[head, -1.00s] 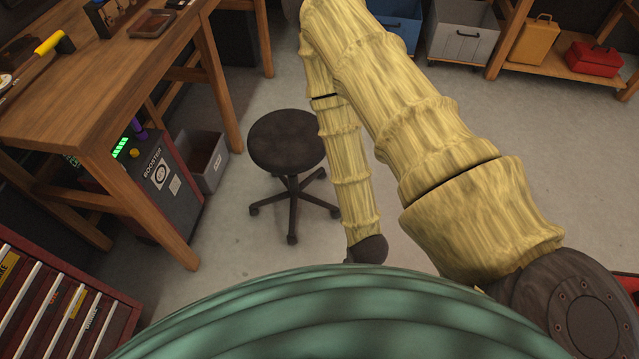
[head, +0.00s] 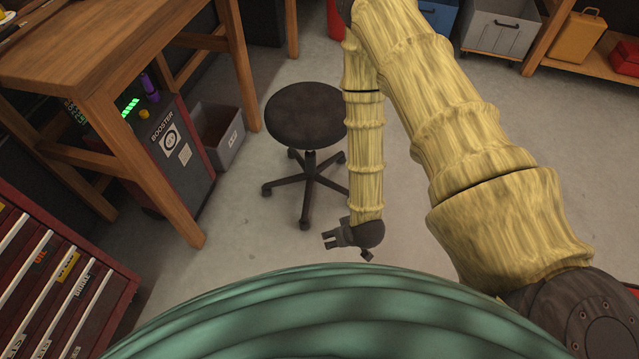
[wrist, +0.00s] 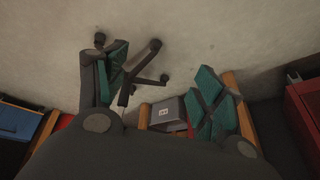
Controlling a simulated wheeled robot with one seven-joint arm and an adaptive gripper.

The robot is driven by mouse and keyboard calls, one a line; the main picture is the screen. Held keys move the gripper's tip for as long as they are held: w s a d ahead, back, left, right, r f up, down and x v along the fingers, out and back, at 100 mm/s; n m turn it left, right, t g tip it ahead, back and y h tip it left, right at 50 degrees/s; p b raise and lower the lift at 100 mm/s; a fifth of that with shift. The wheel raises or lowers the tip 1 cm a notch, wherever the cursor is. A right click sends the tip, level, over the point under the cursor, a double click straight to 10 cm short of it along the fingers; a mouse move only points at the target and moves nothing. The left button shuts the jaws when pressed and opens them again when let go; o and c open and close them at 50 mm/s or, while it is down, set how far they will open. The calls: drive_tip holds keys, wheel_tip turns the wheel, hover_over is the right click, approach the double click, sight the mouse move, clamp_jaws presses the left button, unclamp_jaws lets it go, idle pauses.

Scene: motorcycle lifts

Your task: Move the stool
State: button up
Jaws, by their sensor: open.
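The stool (head: 306,116) has a round dark seat on a short post with a black wheeled base. It stands upright on the grey floor, right of the wooden workbench, in the head view. My gripper (head: 330,239) is low, in front of the stool's base and a little to the right of its post, apart from it. The gripper points left in the picture and is open and empty. In the wrist view, the stool's legs and casters (wrist: 140,75) show beyond the left finger, which hides part of them; my open fingers (wrist: 160,95) have green pads.
The wooden workbench (head: 130,60) stands at left, with a booster unit (head: 180,150) and a grey bin (head: 220,135) under it. A red tool cabinet (head: 75,285) is at the lower left. Bins and a shelf (head: 585,65) line the back right.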

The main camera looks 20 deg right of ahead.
drive_tip(key=w+f+t+b, duration=0.3)
drive_tip(key=w+f+b, duration=0.45)
drive_tip(key=w, duration=0.25)
drive_tip(key=w+f+t+b, duration=0.3)
drive_tip(key=w+f+b, duration=0.3)
drive_tip(key=w+b, duration=0.25)
drive_tip(key=t+b, duration=0.7)
drive_tip(key=b, duration=0.9)
approach(312, 160)
drive_tip(key=shift+w, duration=0.85)
drive_tip(key=w+b, duration=0.2)
drive_tip(key=w, duration=0.2)
drive_tip(key=w+b, duration=0.3)
drive_tip(key=w, duration=0.2)
drive_tip(key=shift+w+a+f, duration=0.1)
drive_tip(key=shift+a, duration=0.15)
drive_tip(key=shift+w+b, duration=0.35)
drive_tip(key=shift+w, duration=0.45)
drive_tip(key=shift+c, duration=0.4)
